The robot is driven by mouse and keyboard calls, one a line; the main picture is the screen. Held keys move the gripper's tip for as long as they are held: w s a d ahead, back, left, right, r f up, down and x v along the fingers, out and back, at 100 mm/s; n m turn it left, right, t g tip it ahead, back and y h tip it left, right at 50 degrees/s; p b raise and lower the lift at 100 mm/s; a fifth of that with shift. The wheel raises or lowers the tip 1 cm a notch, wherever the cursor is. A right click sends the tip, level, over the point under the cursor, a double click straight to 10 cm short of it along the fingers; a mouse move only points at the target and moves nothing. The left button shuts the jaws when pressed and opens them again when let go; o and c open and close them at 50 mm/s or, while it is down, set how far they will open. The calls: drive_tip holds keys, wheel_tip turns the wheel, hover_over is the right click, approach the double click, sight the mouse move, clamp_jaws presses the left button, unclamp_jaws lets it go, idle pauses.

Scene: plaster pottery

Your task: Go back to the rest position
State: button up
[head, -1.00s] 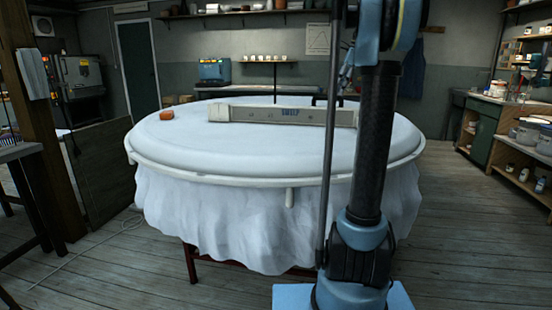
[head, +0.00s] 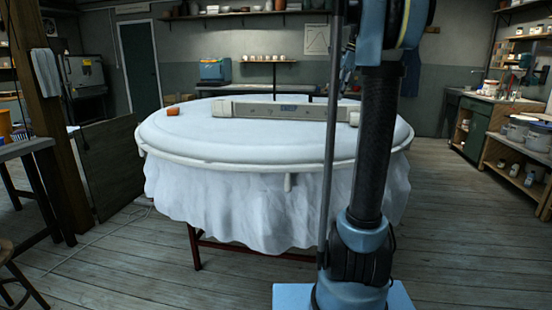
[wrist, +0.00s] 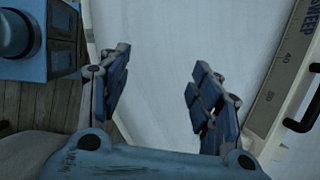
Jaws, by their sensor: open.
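My gripper (wrist: 158,98) shows in the wrist view with its two blue fingers spread apart and nothing between them. It is above the white plaster surface of the round table. A long pale bar marked SWEEP (wrist: 283,75) lies to the right of the fingers, apart from them. In the head view the same bar (head: 262,110) lies across the far part of the white round top (head: 225,145). My arm stands upright at the right of the head view, and the gripper itself cannot be made out there.
White cloth (head: 235,210) hangs around the table. A wooden post (head: 40,90) and a dark table (head: 25,150) stand at the left, shelves (head: 515,155) at the right. Plank floor is open at the front left.

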drive_tip(key=s+a+f+n+h, duration=0.1)
drive_tip(key=s+a+f+n, duration=0.1)
drive_tip(key=s+f+n, duration=0.55)
drive_tip(key=s+a+f+n+h, duration=0.1)
drive_tip(key=s+a+f+n, duration=0.2)
drive_tip(key=s+f, duration=0.85)
drive_tip(key=s+f+n+t+h, duration=0.1)
drive_tip(key=s+f+n, duration=0.7)
drive_tip(key=s+f, duration=0.9)
drive_tip(key=shift+s+d+f+h, duration=0.2)
drive_tip(key=shift+d+h, duration=0.15)
drive_tip(key=shift+h, duration=0.15)
drive_tip(key=shift+n, duration=0.25)
drive_tip(key=shift+w+f, duration=0.2)
drive_tip(key=shift+w, duration=0.3)
